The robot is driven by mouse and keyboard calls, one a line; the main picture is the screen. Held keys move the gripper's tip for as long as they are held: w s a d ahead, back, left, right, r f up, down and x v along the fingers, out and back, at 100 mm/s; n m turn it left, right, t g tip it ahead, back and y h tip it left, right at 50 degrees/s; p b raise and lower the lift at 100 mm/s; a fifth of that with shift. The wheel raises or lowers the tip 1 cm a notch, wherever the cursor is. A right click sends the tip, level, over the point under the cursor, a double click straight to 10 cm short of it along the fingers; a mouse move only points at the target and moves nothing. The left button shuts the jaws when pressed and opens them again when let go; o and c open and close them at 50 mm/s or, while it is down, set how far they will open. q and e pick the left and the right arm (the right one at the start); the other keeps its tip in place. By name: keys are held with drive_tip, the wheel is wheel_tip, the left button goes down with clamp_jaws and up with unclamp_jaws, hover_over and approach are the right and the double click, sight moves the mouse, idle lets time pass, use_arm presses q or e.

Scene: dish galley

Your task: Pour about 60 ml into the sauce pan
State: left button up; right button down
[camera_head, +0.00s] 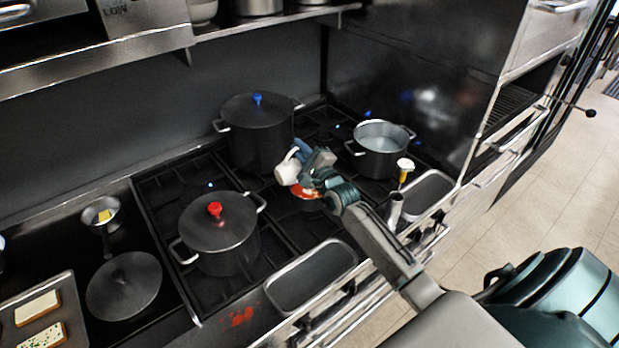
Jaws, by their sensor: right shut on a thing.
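My right gripper (312,164) reaches in from the lower right over the stove. It is shut on a small white jug (286,173), which it holds above the hob and which looks tilted. Just below and to the right of the jug is a small pan with red-orange contents (307,193), probably the sauce pan. My gripper and wrist cover much of this pan. I cannot see any stream between jug and pan, nor the level inside the jug. My left gripper is not in view.
A lidded pot with a blue knob (257,118) stands behind the jug. A lidded pot with a red knob (218,235) stands to the left. An open pot (382,140) is behind right. An empty tray (312,275) lies in front, near a red smear (238,317).

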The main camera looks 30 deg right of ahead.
sight(291, 155)
drive_tip(key=shift+r, duration=0.15)
drive_tip(key=a+f+n+b, duration=0.2)
drive_tip(key=n+b, duration=0.1)
drive_tip(key=b, duration=0.3)
drive_tip(key=shift+a+f+y+b, duration=0.1)
drive_tip(key=shift+a+y+b, duration=0.1)
drive_tip(key=shift+y+b, duration=0.1)
drive_tip(key=shift+a+n, duration=0.2)
drive_tip(key=shift+n, duration=0.3)
drive_tip(key=shift+w+r, duration=0.1)
drive_tip(key=shift+r, duration=0.25)
